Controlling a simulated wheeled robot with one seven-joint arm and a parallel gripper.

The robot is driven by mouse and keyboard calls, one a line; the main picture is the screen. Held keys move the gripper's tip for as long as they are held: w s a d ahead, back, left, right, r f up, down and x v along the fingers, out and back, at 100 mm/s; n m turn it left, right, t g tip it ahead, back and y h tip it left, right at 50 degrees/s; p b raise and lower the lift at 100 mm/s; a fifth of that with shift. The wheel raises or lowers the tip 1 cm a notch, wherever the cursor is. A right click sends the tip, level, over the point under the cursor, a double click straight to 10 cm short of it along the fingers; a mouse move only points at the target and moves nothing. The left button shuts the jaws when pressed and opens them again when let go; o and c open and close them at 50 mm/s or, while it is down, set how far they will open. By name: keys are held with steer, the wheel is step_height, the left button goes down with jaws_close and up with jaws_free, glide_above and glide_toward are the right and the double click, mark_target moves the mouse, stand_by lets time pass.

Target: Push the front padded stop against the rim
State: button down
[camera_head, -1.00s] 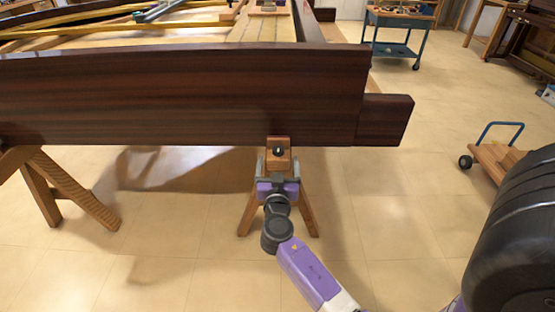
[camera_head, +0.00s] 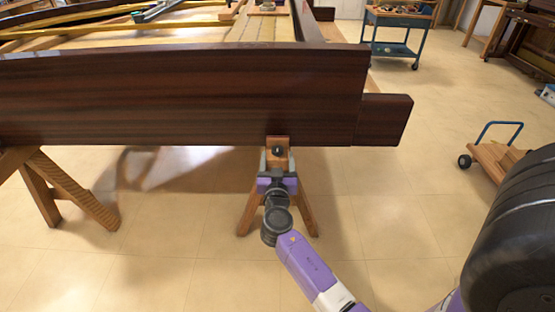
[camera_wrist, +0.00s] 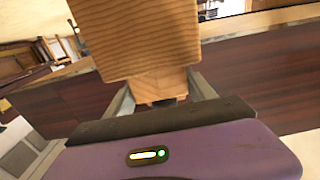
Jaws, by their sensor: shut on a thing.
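The front padded stop (camera_head: 277,143) is a light-brown wooden block with a dark round knob, at the lower edge of the dark wood rim (camera_head: 180,95) near its right end. My gripper (camera_head: 277,161) is below the knob, its grey fingers on both sides of the block, shut on it. In the wrist view, the stop (camera_wrist: 140,40) fills the upper middle, its narrower lower part between the fingers. The rim (camera_wrist: 270,75) runs behind it. The stop overlaps the rim in the head view, but its pad is hidden and I cannot tell whether they touch.
A wooden trestle (camera_head: 70,190) stands under the rim at the left, and trestle legs (camera_head: 250,212) show behind my gripper. A blue cart (camera_head: 395,40) stands at the back right. A low trolley (camera_head: 495,160) is at the right. The floor between is clear.

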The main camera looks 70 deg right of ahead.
mark_target(277, 163)
steer(key=shift+b+x, duration=0.95)
steer(key=shift+x, duration=0.15)
steer(key=shift+w+d, duration=0.2)
steer(key=shift+d, duration=0.25)
steer(key=shift+c, duration=1.6)
jaws_free()
steer(key=shift+v, duration=3.95)
